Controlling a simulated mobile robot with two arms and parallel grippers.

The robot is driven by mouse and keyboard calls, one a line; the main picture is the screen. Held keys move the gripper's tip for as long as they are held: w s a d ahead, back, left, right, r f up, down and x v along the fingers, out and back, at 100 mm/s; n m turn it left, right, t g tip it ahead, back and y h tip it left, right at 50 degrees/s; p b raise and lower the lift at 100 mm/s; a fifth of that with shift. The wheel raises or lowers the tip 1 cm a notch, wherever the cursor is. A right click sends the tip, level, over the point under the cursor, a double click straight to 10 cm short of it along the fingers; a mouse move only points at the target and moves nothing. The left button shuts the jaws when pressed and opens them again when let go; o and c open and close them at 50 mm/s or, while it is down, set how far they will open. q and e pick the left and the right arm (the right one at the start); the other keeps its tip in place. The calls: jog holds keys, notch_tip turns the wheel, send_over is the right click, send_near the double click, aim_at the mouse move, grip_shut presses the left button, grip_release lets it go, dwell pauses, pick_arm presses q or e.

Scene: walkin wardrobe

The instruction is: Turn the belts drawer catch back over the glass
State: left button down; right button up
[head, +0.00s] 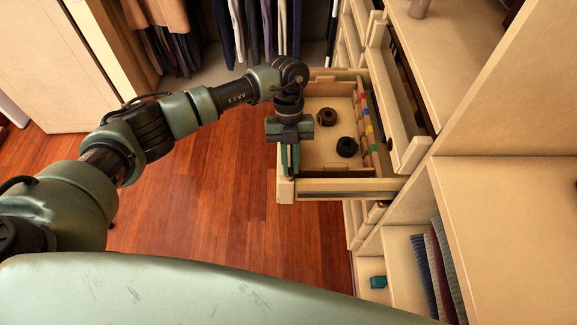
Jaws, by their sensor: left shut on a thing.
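The belts drawer (328,157) is pulled out from the wooden unit on the right. A brown rolled belt (327,117) and a black rolled belt (346,147) lie in it. My left gripper (290,160) points down at the drawer's near left corner, beside the pale corner block (286,190). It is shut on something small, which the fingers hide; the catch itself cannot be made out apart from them. I cannot clearly make out the glass or its edges. My right gripper is not in view.
Small coloured tabs (367,122) line the drawer's right side. Another open drawer (398,130) sits just right and higher. Clothes (262,25) hang at the back. Folded garments (437,270) and a small teal object (377,282) occupy lower shelves. The red wood floor (215,215) is clear.

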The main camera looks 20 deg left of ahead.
pick_arm(q)
jog(key=shift+d+m, duration=0.1)
jog(key=shift+m, duration=0.4)
jog(key=c, duration=1.4)
grip_release()
jog(key=shift+c, duration=0.2)
jog(key=shift+w+b, duration=0.1)
jog(key=shift+b, duration=0.2)
jog(key=d+b+v, duration=0.1)
jog(key=v, duration=0.6)
jog(key=shift+a+r, duration=0.35)
jog(key=shift+r, duration=0.05)
jog(key=shift+w, duration=0.1)
